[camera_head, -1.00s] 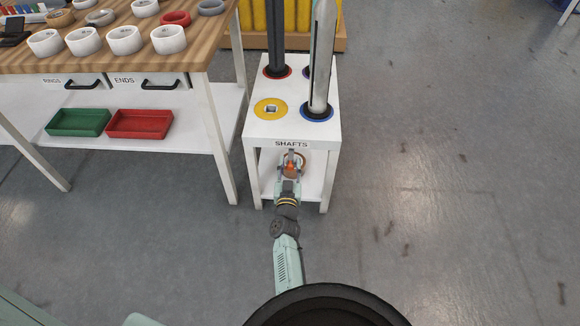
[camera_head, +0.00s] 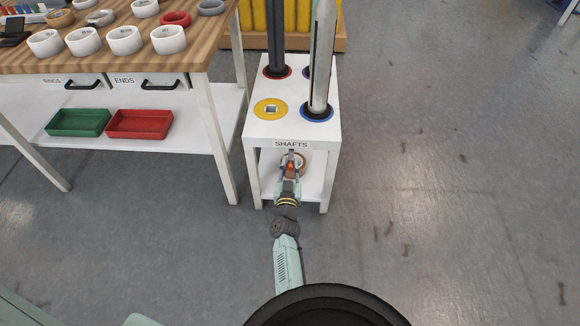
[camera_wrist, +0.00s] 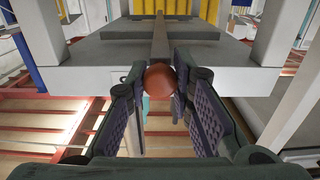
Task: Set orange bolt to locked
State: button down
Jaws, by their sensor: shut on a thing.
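The orange bolt shows as a small orange spot between my fingers in the head view (camera_head: 291,167), at the front of the white shaft stand (camera_head: 254,156), under the "SHAFTS" label. In the wrist view its round orange knob (camera_wrist: 160,78) sits between the finger pads, with a grey bar running away behind it. My gripper (camera_head: 290,169) is shut on the knob. In the wrist view the two dark padded fingers (camera_wrist: 158,88) stand on either side of the knob. The far side of the knob and its seat are hidden.
The wooden workbench (camera_head: 100,65) stands left of the stand, with a green tray (camera_head: 79,122) and a red tray (camera_head: 140,124) on its lower shelf. Upright shafts (camera_head: 321,60) rise from the stand's top. The grey floor to the right is clear.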

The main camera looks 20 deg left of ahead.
jog(key=x, duration=0.3)
jog(key=shift+w+b, duration=0.2)
jog(key=shift+b, duration=0.15)
jog(key=c, duration=1.4)
grip_release()
jog(key=shift+a, duration=0.1)
jog(key=shift+s, duration=0.1)
